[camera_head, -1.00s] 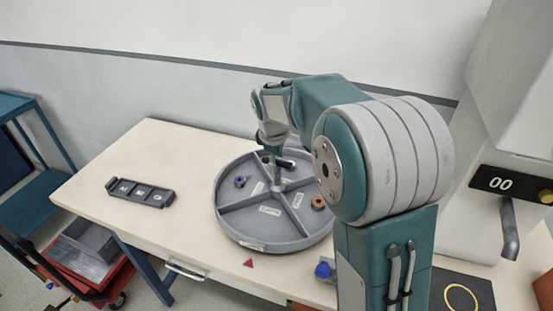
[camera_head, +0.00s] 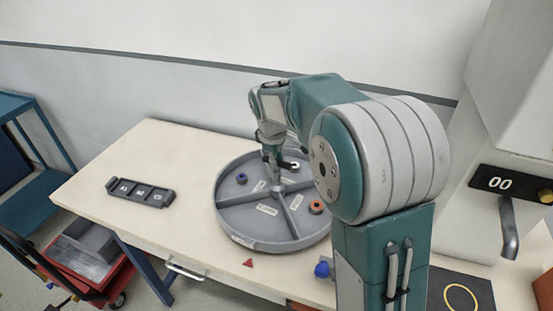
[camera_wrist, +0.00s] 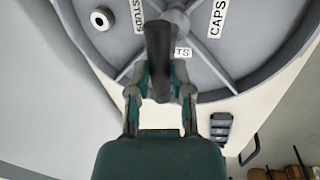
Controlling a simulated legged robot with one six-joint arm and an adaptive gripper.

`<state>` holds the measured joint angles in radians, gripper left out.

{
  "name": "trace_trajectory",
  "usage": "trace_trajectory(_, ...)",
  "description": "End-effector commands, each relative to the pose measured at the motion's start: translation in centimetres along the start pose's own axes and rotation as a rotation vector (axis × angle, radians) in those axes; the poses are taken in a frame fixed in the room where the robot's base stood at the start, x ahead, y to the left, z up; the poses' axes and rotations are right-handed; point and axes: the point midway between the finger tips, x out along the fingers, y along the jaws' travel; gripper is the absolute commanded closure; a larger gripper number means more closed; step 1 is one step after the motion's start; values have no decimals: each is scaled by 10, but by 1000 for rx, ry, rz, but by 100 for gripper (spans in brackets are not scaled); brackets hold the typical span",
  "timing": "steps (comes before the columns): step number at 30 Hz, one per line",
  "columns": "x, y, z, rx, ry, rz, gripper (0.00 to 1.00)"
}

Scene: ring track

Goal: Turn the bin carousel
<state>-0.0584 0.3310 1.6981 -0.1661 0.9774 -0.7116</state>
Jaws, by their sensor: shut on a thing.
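The bin carousel (camera_head: 230,219) is a round grey tray on the table, split by dividers into labelled compartments. It holds a blue piece (camera_head: 241,178), an orange-red ring (camera_head: 316,207) and a white ring (camera_head: 293,165). In the wrist view the white ring (camera_wrist: 102,18) is at upper left, with labels reading STUDS and CAPS. My gripper (camera_head: 272,157) is over the far part of the carousel. In the wrist view my gripper (camera_wrist: 160,88) is shut on a dark upright peg (camera_wrist: 160,45). The peg's base is hidden. My arm hides the carousel's right edge.
A red triangle (camera_head: 248,263) lies on the table before the carousel's front rim. A dark slotted holder (camera_head: 140,192) lies at left, and a blue object (camera_head: 322,270) at front right. The table's left part is mostly clear.

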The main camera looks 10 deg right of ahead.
Motion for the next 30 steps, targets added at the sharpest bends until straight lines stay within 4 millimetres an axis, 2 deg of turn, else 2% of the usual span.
trace_trajectory(30, 2, 0, -3, 497, -99, -2, 100)
